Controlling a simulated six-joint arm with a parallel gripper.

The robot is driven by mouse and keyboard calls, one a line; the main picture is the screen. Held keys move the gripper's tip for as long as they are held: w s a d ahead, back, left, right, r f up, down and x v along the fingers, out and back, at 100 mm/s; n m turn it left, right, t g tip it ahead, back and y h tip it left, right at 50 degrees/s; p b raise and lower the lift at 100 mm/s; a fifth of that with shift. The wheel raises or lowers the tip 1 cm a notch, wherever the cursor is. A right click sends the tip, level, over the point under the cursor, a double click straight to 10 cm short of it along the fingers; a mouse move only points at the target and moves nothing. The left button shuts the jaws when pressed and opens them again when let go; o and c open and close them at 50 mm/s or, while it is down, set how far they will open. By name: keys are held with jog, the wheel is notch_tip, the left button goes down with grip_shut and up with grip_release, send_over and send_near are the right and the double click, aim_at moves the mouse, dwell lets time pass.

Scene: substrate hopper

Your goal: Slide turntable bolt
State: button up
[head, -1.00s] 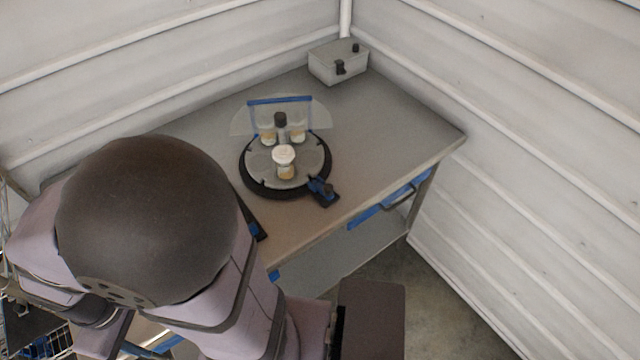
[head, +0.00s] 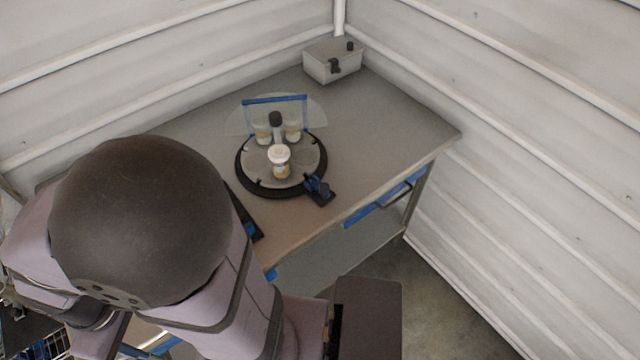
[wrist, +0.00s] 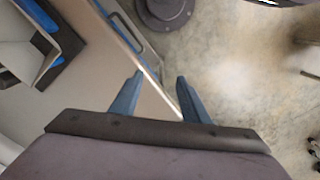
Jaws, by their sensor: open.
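A round turntable (head: 256,172) with a black rim lies on the grey workbench in the head view. Several pale jars stand on it, one of them a white-lidded jar (head: 279,161) at the front, around a dark-topped post (head: 276,122). The blue and black bolt (head: 318,189) sits at the turntable's front right edge. My gripper (wrist: 158,80) shows only in the wrist view. Its two blue fingers are apart with nothing between them, pointing down past a bench edge toward the floor. The bolt cannot be made out in the wrist view.
A clear, blue-edged shield (head: 274,101) stands behind the turntable. A grey box (head: 332,62) with black knobs is at the bench's back corner. Corrugated walls close in the bench (head: 385,125) behind and right. Its right side is bare. A blue-marked handle (head: 385,200) is below its front edge.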

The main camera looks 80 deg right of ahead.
jog(key=shift+c, duration=0.8)
jog(key=w+d+m+t+h, duration=0.1)
jog(key=w+d+m, duration=0.4)
jog(key=d+m, duration=0.15)
jog(key=w+d+m+t, duration=0.1)
jog(key=w+d+m, duration=0.35)
jog(key=d, duration=0.35)
jog(key=d+r+m+t+h, duration=0.1)
jog(key=d+m+h, duration=0.1)
jog(key=d+m, duration=1.1)
jog(key=s+d+f+m+g+y, duration=0.1)
jog(key=s+d+f+m, duration=0.1)
jog(key=s+d+m, duration=0.4)
jog(key=s+d+f+m+g+y+b, duration=0.1)
jog(key=s+d+m, duration=0.6)
jog(key=s, duration=1)
jog(key=s+d+f+m+g+y+b, duration=0.1)
jog(key=s+d+f+m, duration=0.3)
jog(key=s, duration=0.8)
jog(key=shift+d+m, duration=1.4)
jog(key=shift+d, duration=0.05)
